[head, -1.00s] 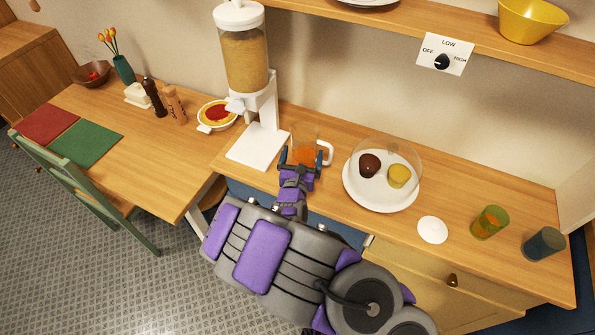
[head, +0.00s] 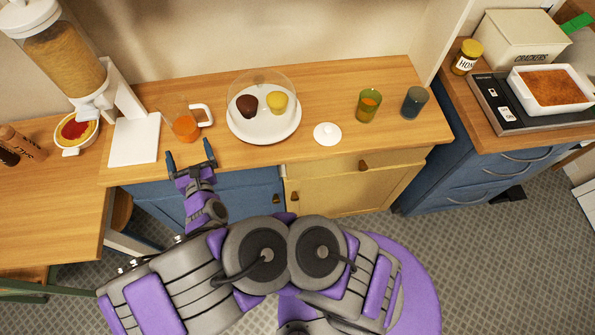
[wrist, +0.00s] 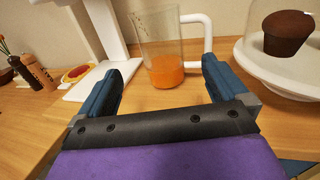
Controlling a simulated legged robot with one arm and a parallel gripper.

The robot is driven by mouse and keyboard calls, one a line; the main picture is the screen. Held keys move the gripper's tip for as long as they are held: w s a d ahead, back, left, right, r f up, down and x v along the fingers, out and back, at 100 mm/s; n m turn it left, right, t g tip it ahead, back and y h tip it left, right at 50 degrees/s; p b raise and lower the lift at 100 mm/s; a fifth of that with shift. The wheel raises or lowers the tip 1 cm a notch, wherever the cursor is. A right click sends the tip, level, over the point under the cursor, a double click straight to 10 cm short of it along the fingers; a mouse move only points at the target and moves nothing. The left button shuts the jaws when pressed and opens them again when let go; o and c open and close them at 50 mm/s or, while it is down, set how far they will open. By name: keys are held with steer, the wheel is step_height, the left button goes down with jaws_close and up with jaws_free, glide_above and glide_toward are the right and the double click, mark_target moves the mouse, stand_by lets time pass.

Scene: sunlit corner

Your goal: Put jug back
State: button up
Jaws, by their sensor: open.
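The jug (head: 183,122) is clear with a white handle and some orange liquid at the bottom. It stands upright on the wooden counter, between the dispenser's white base and the covered cake plate. It also shows in the wrist view (wrist: 164,71), beyond and between my fingers, with its handle to the right. My gripper (head: 191,160) is open and empty at the counter's front edge, short of the jug and apart from it. In the wrist view the two blue fingers of my gripper (wrist: 160,88) are spread wide.
A grain dispenser (head: 135,140) stands left of the jug. A white plate (head: 262,132) with a clear dome over two muffins is close on the right. A white lid (head: 327,133), a green glass (head: 368,103) with orange liquid and a blue glass (head: 413,102) stand further right.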

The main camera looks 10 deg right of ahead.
steer(key=w+d+r+m+h, duration=0.3)
steer(key=d+r+m+h, duration=0.2)
steer(key=d+r, duration=0.25)
steer(key=w+d+r+m+h, duration=0.2)
steer(key=d+r+m+h, duration=0.35)
steer(key=d, duration=0.35)
steer(key=s+d+r+m+g+h, duration=0.2)
steer(key=d+r+m+g+h, duration=0.15)
steer(key=d, duration=0.35)
steer(key=s+d+r+m+g+h, duration=0.2)
steer(key=s+d+m+g+h, duration=0.1)
steer(key=d+m, duration=0.3)
steer(key=s+d+r+m+g+h, duration=0.2)
steer(key=d+r+m+g+h, duration=0.1)
steer(key=d, duration=0.5)
steer(key=s+d+f+m+g+y, duration=0.1)
steer(key=s+d+m+g+y, duration=0.1)
steer(key=s+d+m+g, duration=0.45)
steer(key=s+d+f+m+g+y, duration=0.1)
steer(key=s+d+m+g+y, duration=0.2)
steer(key=s, duration=0.7)
steer(key=s+a+m+y, duration=0.5)
steer(key=s+a+y, duration=0.6)
steer(key=a, duration=0.3)
steer(key=shift+s+f+g+y, duration=0.2)
steer(key=shift+f+g+y, duration=0.1)
steer(key=shift+y, duration=0.1)
